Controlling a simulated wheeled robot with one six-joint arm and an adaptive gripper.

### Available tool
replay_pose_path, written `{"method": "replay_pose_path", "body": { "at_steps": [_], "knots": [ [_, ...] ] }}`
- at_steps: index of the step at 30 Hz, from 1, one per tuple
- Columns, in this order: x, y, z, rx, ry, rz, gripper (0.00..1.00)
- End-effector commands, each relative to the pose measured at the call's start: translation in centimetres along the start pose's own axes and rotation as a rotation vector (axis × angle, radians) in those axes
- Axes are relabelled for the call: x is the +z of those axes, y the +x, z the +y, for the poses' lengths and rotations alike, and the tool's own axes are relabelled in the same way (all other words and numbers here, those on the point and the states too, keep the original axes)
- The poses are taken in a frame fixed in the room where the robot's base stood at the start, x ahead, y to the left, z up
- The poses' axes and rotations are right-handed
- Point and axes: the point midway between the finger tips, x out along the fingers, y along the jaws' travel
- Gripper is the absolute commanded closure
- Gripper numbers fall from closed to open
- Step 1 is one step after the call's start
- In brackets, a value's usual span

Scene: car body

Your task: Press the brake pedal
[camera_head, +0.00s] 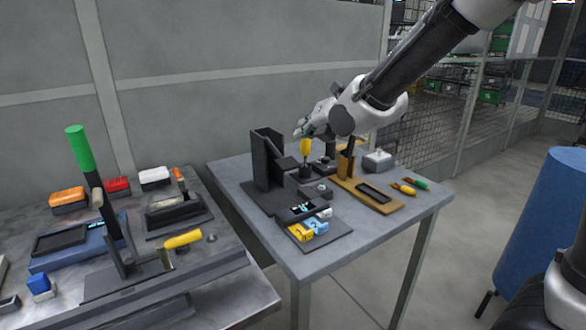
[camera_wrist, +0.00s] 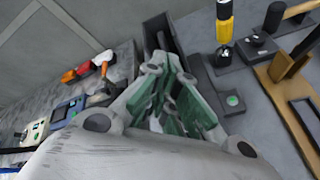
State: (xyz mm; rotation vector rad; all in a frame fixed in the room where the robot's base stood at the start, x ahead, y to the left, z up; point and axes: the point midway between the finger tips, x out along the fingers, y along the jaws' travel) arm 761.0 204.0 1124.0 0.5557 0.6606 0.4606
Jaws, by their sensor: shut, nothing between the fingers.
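A dark upright bracket (camera_head: 267,158) stands on a dark base on the right-hand table, with a small dark pad (camera_head: 287,163) at its right side that looks like the brake pedal. I cannot tell for sure which part is the pedal. My gripper (camera_head: 299,130) is shut and empty, in the air above and a little right of the bracket. In the wrist view my gripper (camera_wrist: 178,112) covers the middle, and its green-grey fingers hide part of the bracket (camera_wrist: 161,35) behind them. No contact between them is visible.
A yellow-handled lever (camera_head: 306,147) stands close below my gripper. A wooden stand (camera_head: 381,205), a grey block (camera_head: 378,160) and yellow and blue parts (camera_head: 307,229) share the table (camera_head: 232,172). The left bench holds a tall green-handled lever (camera_head: 77,139). A blue cylinder (camera_head: 543,220) stands right.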

Motion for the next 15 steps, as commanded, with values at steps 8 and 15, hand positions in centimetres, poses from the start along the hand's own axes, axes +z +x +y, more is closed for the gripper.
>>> {"method": "replay_pose_path", "body": {
  "at_steps": [8,15],
  "knots": [
    [-1.9,2.5,-1.9,-0.003,0.001,0.003,1.0],
    [-3.5,4.6,-3.5,-0.003,0.002,0.003,1.0]
  ]
}}
